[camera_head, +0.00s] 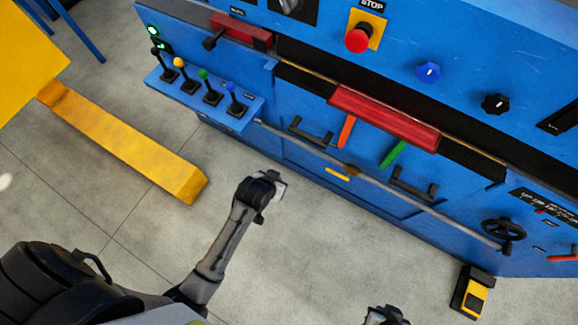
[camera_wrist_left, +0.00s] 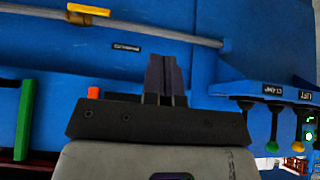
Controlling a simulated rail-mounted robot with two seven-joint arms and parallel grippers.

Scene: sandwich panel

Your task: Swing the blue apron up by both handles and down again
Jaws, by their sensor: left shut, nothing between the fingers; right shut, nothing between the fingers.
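The blue apron (camera_head: 362,172) is the flat lower panel on the front of the blue machine. It has two black bar handles, a left handle (camera_head: 310,133) and a right handle (camera_head: 413,186). My left gripper (camera_head: 272,185) is shut and empty, in front of the machine and apart from the left handle. In the left wrist view its shut fingers (camera_wrist_left: 165,78) point at the blue front, and its body covers part of that front. My right gripper (camera_head: 386,315) is shut at the bottom edge of the head view, partly cut off and well away from the right handle.
A grey rod (camera_head: 440,212) runs across the machine's lower front. A shelf of levers (camera_head: 200,95) juts out left. A yellow-black pedal (camera_head: 472,292) stands on open floor.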

